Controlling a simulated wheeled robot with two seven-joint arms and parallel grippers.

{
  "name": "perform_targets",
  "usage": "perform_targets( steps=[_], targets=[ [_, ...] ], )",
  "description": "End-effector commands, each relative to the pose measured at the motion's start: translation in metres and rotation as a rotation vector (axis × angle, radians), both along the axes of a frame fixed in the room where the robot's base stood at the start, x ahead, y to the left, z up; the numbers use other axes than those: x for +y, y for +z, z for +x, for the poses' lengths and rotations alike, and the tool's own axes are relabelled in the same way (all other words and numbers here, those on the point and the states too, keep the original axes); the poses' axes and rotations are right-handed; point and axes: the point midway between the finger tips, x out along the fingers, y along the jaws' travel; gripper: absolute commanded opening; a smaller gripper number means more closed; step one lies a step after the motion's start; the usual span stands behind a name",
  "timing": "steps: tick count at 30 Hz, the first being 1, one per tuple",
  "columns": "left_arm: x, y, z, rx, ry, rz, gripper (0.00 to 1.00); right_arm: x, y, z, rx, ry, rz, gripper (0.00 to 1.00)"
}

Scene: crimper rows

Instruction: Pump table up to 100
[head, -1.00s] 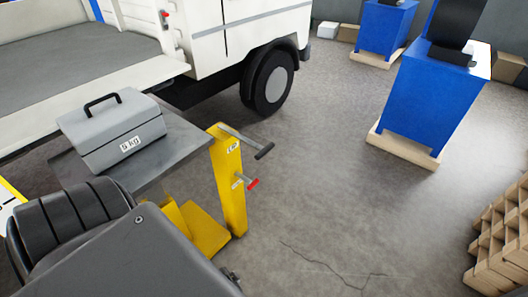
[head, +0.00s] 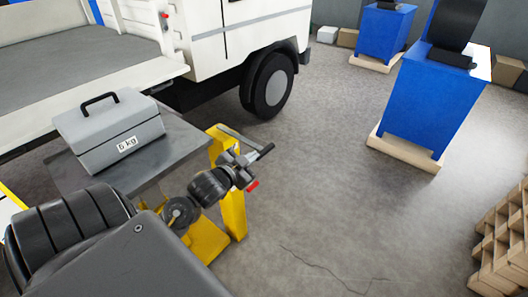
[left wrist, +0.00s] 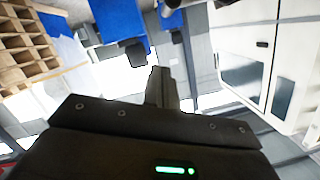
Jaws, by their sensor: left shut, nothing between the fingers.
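The lift table (head: 172,172) has a dark grey top and a yellow post (head: 234,210). A grey case (head: 118,130) with a black handle and a kg label sits on the top. A metal lever with a black grip (head: 266,151) sticks out from the post. A shorter lever with a red tip (head: 253,186) is below it. My left gripper (head: 246,160) is at the black-gripped lever and partly covers its rod; I cannot tell if they touch. Its fingers (left wrist: 161,88) are together and empty in the left wrist view. My right gripper does not show.
A white truck (head: 205,40) with an open flat bed stands behind the table. Blue cabinets (head: 425,110) stand on wooden pallets at the back right. Stacked pallets (head: 500,245) are at the right edge. The grey floor (head: 330,190) between is clear, with a crack.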

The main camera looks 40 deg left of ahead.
Motion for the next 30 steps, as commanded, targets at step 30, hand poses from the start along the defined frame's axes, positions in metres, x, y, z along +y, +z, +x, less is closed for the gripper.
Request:
perform_targets(
  steps=[30],
  targets=[
    [0.029,-0.054,0.097,0.003,0.001,-0.001,0.00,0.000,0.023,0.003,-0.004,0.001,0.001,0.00]
  ],
)
